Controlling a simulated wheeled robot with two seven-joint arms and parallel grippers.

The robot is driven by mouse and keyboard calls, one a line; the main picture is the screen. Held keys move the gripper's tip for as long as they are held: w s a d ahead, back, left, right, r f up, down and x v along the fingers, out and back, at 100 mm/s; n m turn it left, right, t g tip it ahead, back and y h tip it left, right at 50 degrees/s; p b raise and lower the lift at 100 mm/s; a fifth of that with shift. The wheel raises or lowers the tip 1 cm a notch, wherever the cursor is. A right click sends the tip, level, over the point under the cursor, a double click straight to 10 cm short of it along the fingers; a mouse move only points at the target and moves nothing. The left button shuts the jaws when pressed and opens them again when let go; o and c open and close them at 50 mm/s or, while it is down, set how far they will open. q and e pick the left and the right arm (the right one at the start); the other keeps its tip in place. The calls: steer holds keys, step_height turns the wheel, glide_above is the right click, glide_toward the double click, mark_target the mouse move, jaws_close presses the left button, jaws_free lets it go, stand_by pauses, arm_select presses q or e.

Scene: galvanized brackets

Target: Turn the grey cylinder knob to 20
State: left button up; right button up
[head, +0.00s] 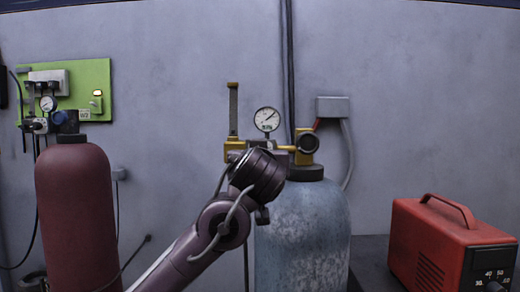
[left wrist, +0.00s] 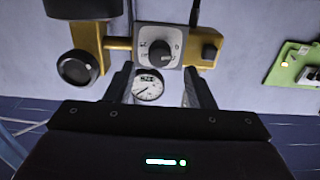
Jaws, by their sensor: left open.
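The grey cylinder (head: 305,235) stands upright right of centre in the head view, with a brass regulator (head: 283,149) and a round gauge (head: 267,119) on top. In the left wrist view, which looks upside down, the cylinder's black knob (left wrist: 162,51) sits on a light dial plate (left wrist: 145,40); its marks are too small to read. My left gripper (left wrist: 158,72) is open and empty. Its fingers point at the regulator, one on each side of the gauge (left wrist: 148,87), with the knob just past the tips. In the head view my wrist hides the knob. My right gripper is not in view.
A round black valve piece (head: 308,142) sticks out on the regulator's right. A dark red cylinder (head: 78,215) and a green board (head: 90,82) are at the left. A red machine (head: 440,240) with a numbered dial stands at the right. The wall is close behind.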

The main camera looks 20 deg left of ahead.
arm_select(q)
steer(key=shift+p+x, duration=0.75)
steer(key=shift+x, duration=1.2)
steer(key=c, duration=1)
steer(key=shift+o, duration=0.2)
